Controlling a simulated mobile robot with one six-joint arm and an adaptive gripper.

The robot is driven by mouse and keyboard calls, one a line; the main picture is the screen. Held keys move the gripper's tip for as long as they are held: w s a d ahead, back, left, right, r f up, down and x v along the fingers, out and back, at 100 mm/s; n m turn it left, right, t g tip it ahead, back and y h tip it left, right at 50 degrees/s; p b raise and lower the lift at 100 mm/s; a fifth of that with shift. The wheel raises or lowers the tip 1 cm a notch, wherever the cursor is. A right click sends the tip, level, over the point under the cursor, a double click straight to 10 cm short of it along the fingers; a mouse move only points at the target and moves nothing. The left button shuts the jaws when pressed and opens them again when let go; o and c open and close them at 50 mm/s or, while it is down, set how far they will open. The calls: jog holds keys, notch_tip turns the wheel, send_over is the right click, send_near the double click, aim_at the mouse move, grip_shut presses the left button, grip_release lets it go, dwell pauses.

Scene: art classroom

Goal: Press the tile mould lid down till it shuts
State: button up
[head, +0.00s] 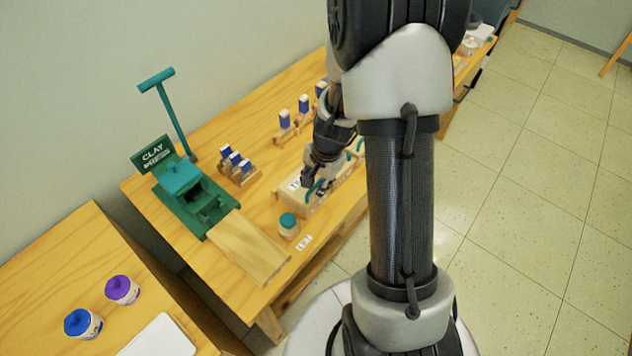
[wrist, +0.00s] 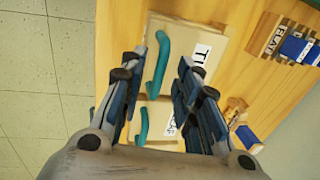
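The tile mould (head: 291,200) is a pale wooden box on the table, with a label and teal handles. In the wrist view its pale lid (wrist: 201,36) carries a curved teal handle (wrist: 163,50) and a white label starting "TI", partly hidden by a finger. A second teal handle (wrist: 144,127) stands on a similar pale panel beside it. My gripper (head: 309,180) is low over the box; in the wrist view (wrist: 158,76) its fingers are apart, with the handle showing between them and nothing clearly gripped. Whether it touches the lid, or the lid is fully shut, I cannot tell.
A green clay press (head: 178,178) with a long lever stands left on the table (head: 265,175). A teal-lidded jar (head: 288,226) is near the box. Blue-topped blocks in wooden racks (head: 240,176) stand behind. Another table (head: 60,260) is at lower left. Open floor lies right.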

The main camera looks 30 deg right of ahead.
jog(key=shift+c, duration=0.6)
grip_shut()
